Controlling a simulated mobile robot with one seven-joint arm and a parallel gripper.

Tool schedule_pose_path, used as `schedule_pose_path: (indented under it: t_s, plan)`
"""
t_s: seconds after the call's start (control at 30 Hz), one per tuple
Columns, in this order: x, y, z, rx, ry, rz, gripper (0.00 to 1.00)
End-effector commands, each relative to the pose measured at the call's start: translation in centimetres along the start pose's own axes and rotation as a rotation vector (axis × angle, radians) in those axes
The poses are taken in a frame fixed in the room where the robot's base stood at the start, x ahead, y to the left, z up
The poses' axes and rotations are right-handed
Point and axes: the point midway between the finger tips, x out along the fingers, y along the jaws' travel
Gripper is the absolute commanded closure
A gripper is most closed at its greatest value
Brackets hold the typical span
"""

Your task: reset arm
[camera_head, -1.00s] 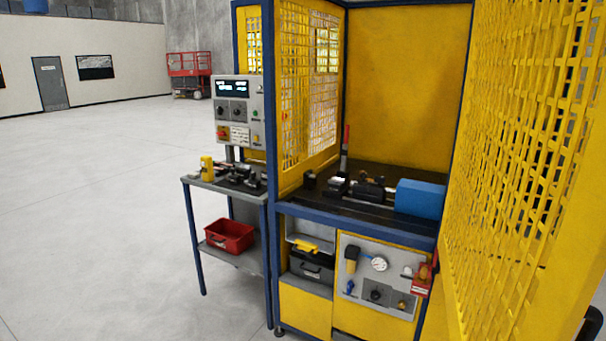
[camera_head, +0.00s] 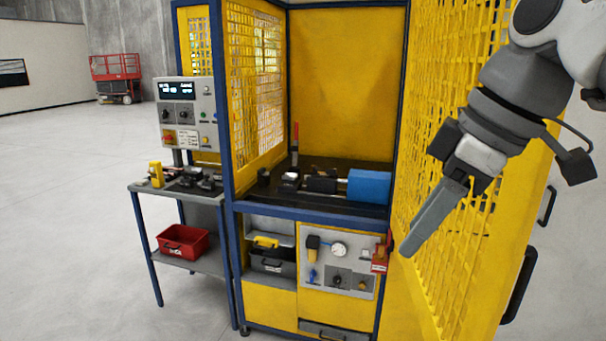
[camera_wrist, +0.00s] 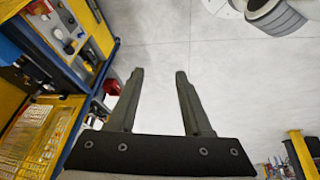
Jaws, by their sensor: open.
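My gripper (camera_head: 408,250) is at the right of the head view, in front of the yellow mesh door (camera_head: 455,170), pointing down and to the left. In the wrist view my gripper (camera_wrist: 160,75) shows two dark fingers spread apart with nothing between them. Bare floor lies beyond the fingertips. The copper tube cannot be made out.
The yellow machine cabinet (camera_head: 270,301) stands in the middle, with a blue block (camera_head: 369,185) on its dark bed. Left of it are a control panel (camera_head: 187,112) and a side table (camera_head: 141,189) with a red bin (camera_head: 182,241). Grey floor (camera_head: 70,200) is open at left.

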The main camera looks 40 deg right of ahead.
Motion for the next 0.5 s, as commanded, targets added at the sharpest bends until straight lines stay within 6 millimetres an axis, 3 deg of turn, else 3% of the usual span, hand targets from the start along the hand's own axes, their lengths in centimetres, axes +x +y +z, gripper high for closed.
schedule_pose_path:
  t_s: [0.1, 0.23, 0.4, 0.5]
  plan:
    - [4.9, -3.4, -5.1, 0.039, 0.01, 0.026, 0.5]
    - [10.6, -8.0, -9.2, 0.112, 0.032, 0.05, 0.5]
    - [17.2, -13.7, -11.2, 0.213, 0.055, 0.066, 0.5]
    - [19.9, -15.9, -11.1, 0.262, 0.065, 0.072, 0.5]
